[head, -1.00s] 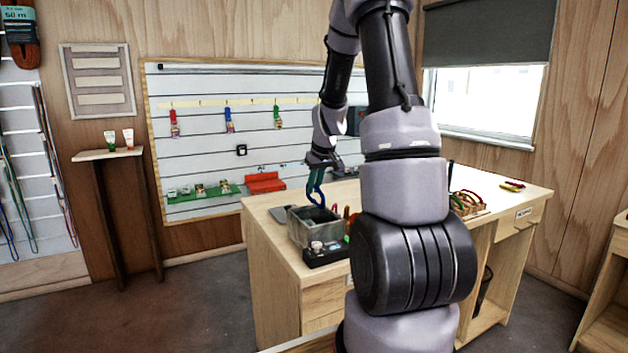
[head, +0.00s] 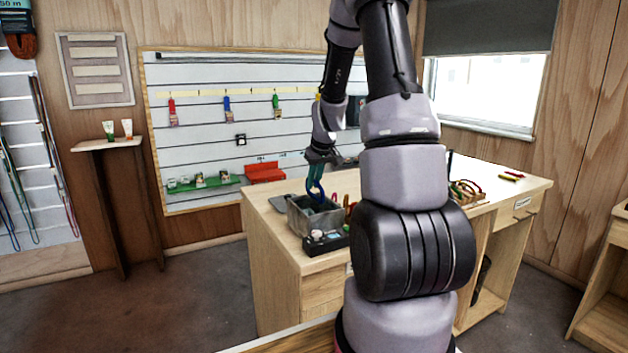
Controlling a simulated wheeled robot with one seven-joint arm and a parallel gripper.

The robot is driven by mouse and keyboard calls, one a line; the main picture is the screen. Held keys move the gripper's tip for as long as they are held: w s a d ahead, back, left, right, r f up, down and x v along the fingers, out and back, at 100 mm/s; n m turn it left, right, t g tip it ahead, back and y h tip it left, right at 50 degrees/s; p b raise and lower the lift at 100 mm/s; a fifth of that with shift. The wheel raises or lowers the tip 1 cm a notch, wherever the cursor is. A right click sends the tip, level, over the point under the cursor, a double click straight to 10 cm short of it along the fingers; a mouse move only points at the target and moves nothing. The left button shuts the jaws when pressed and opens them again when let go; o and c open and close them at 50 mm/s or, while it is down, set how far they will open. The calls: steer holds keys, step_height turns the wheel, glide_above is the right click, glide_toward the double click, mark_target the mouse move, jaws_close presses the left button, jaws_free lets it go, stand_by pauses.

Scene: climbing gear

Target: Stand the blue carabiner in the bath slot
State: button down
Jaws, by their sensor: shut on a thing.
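My gripper (head: 318,158) is shut on the blue carabiner (head: 316,182), which hangs upright below the fingers. The carabiner's lower end is at the open top of the grey metal bath (head: 300,222) on the near left corner of the workbench. I cannot tell whether its tip is inside the bath or just above it. The slot itself is too small and hidden to make out.
A black device (head: 325,243) sits in front of the bath on the workbench (head: 268,238). Several coloured carabiners (head: 464,191) stand on a rack to the right, partly behind my arm.

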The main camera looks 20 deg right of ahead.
mark_target(314, 196)
steer(key=shift+f, duration=2.85)
steer(key=shift+f, duration=0.2)
steer(key=shift+f, duration=1)
steer(key=shift+f, duration=0.55)
steer(key=c, duration=0.8)
jaws_free()
